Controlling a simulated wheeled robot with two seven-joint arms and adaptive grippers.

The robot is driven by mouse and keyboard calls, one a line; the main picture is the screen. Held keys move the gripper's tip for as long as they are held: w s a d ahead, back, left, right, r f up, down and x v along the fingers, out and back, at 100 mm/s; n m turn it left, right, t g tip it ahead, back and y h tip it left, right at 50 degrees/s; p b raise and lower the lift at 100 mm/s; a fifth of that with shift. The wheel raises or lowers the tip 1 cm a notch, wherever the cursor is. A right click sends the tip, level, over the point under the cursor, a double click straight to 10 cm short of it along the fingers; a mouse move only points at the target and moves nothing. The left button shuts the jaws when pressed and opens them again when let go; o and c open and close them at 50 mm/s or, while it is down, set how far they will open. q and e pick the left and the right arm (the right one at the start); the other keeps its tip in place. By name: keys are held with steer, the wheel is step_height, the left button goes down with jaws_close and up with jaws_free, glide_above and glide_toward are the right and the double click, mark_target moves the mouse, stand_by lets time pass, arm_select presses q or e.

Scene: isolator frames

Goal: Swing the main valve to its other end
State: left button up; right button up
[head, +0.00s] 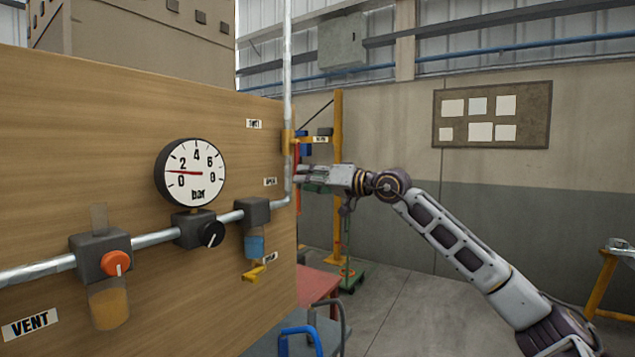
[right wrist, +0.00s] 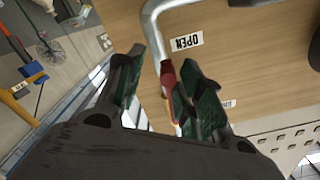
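The main valve (head: 287,141) is a yellow body on the vertical pipe at the right edge of the wooden panel. Its red lever (right wrist: 168,76) shows in the right wrist view, near the OPEN label (right wrist: 187,41). My right gripper (head: 303,177) is beside the pipe, just below the valve body. In the right wrist view my right gripper (right wrist: 158,85) is open, with its dark green fingers apart. The red lever lies between them, closer to the right finger; I cannot tell whether it touches. My left gripper is not in view.
The panel carries a bar gauge (head: 190,172), a black knob (head: 212,234), an orange knob (head: 117,263) and a small yellow handle (head: 254,273) on the lower piping. A red table (head: 318,284) stands beyond the panel. Open floor (head: 405,300) lies to the right.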

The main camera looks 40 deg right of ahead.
steer(key=shift+s+d, duration=0.25)
steer(key=shift+s, duration=0.05)
steer(key=shift+v, duration=0.8)
steer(key=shift+s, duration=0.6)
steer(key=shift+s+d, duration=0.2)
steer(key=shift+s, duration=0.1)
steer(key=shift+v, duration=1.6)
steer(key=shift+d+f, duration=0.1)
